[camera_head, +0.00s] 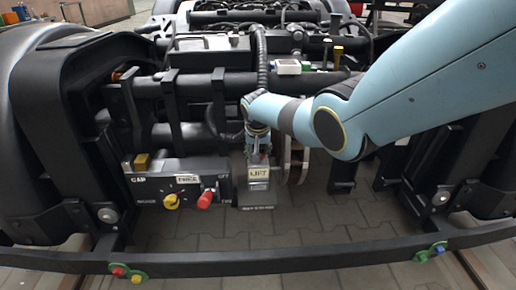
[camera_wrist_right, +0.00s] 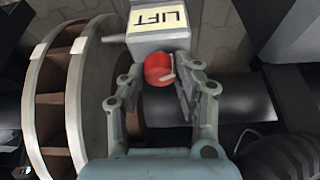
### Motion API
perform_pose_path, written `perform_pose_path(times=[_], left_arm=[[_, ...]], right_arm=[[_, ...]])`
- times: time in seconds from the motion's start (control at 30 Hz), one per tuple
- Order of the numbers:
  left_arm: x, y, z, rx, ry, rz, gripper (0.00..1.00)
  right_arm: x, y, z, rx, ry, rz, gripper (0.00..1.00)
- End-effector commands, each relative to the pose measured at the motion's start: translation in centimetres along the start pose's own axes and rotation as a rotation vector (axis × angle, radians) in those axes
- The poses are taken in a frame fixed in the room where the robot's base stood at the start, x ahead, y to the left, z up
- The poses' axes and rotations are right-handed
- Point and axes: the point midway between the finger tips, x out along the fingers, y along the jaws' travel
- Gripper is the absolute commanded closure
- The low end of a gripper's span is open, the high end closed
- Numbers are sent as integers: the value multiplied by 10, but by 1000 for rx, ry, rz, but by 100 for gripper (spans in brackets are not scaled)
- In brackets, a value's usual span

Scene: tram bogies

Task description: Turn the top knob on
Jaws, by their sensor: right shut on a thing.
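A red round knob (camera_wrist_right: 158,68) with a pale pointer mark sits on a grey box labelled LIFT (camera_wrist_right: 158,40). My right gripper (camera_wrist_right: 165,76) has its two fingers on either side of the knob and is shut on it. In the head view my right arm reaches in from the right, and its gripper (camera_head: 258,138) is just above the LIFT box (camera_head: 258,178); the knob is hidden there. A lower control panel (camera_head: 150,190) beside the box carries a yellow knob (camera_head: 171,201) and a red knob (camera_head: 206,198). My left gripper is not in view.
A black front bar (camera_head: 300,260) crosses below the box. Black pipes and brackets (camera_head: 215,85) stand behind it. A black corrugated hose (camera_head: 262,55) hangs close to the gripper. A wheel (camera_wrist_right: 55,90) is left of it in the wrist view. Paving below is clear.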

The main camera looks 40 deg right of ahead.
Motion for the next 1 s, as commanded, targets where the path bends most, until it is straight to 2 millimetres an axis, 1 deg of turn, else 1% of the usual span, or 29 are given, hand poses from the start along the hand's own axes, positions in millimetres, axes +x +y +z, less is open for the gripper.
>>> perform_pose_path(times=[0.03,0.37,0.7,0.77,0.83,1.0], left_arm=[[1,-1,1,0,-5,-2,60],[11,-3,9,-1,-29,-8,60],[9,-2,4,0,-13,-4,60],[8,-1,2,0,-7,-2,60],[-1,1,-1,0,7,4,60],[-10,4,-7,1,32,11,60]], right_arm=[[-2,1,-1,-39,1,-17,100],[0,2,-1,-327,0,-136,100],[3,4,0,-623,-1,-258,100],[3,4,0,-671,-1,-278,100],[4,4,0,-726,-1,-300,100],[4,4,-1,-839,-1,-346,100]])
